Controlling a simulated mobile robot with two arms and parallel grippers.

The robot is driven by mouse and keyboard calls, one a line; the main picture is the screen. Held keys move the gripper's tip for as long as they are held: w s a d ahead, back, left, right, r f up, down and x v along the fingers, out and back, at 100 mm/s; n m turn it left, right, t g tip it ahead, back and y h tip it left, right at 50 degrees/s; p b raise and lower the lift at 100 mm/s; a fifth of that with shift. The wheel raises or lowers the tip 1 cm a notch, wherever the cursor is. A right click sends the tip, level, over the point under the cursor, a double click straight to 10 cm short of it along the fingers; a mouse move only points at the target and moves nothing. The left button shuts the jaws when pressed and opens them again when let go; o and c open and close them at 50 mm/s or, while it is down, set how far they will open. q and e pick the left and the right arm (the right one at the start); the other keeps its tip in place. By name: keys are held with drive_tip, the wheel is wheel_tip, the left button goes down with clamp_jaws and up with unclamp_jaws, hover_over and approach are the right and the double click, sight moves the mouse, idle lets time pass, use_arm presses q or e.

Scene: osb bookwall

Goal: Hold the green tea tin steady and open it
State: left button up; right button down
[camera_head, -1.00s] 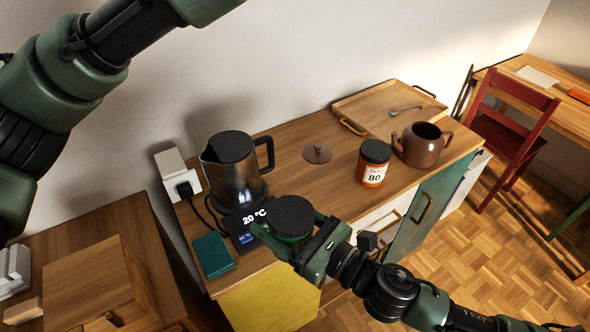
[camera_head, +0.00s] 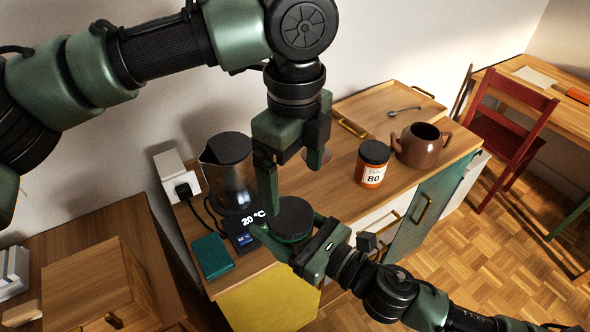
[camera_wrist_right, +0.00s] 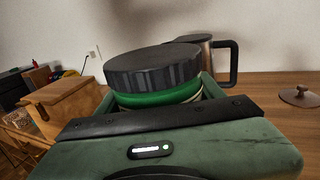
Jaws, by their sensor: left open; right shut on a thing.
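The green tea tin (camera_wrist_right: 158,95) has a ribbed black lid (camera_wrist_right: 152,68), and the lid is on it in the right wrist view. In the head view mostly the lid (camera_head: 292,215) shows, at the front edge of the cabinet top. My right gripper (camera_head: 285,243) is shut around the tin's body below the lid. The tin looks upright. My left gripper (camera_head: 295,190) is open and empty, pointing down above the tin, with its fingers apart. One finger is close to the lid's left side in the picture; I cannot tell whether it touches.
A kettle (camera_head: 232,178) stands behind on the left, beside a display base (camera_head: 243,238) and a teal book (camera_head: 212,256). An orange-labelled jar (camera_head: 373,165), a brown teapot (camera_head: 420,147) and a tray (camera_head: 375,112) with a spoon stand to the right.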

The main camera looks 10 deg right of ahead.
sight(294, 210)
use_arm(q)
wheel_tip(294, 210, down, 8)
drive_tip(key=shift+r, duration=0.15)
idle(0.3)
drive_tip(key=c, duration=1.5)
drive_tip(key=n, duration=0.2)
drive_tip(key=shift+w+d+r+n, duration=0.1)
drive_tip(key=shift+n, duration=0.3)
use_arm(e)
drive_tip(key=shift+s+a, duration=0.15)
use_arm(q)
drive_tip(key=n, duration=0.4)
drive_tip(key=shift+w, duration=0.1)
drive_tip(key=n, duration=0.6)
drive_tip(key=shift+w, duration=0.15)
use_arm(e)
drive_tip(key=shift+r, duration=0.1)
use_arm(q)
drive_tip(key=shift+r, duration=0.1)
drive_tip(key=shift+r, duration=0.1)
